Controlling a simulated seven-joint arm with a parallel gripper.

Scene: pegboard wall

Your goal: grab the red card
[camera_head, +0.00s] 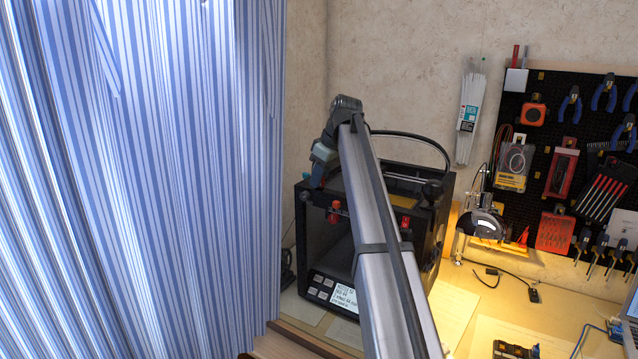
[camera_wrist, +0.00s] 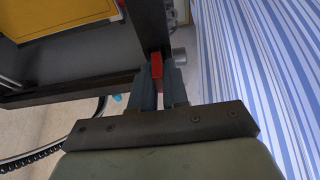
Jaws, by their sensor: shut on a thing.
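The red card (camera_wrist: 157,72) shows in the wrist view as a narrow red piece, mostly covered by the fingers. My gripper (camera_wrist: 158,82) is shut on it, with one dark finger on each side. In the head view my gripper (camera_head: 317,182) points down at the upper left front edge of the black 3D printer (camera_head: 325,250). The card cannot be made out there. In the wrist view it is right beside the printer's dark frame (camera_wrist: 70,92); I cannot tell whether it touches.
A silvery knob-like part (camera_wrist: 180,56) is close to the fingertips. The blue striped curtain (camera_head: 150,180) hangs at the left. A black pegboard (camera_head: 575,130) with several tools is on the wall at the right, above the lit desk (camera_head: 570,300).

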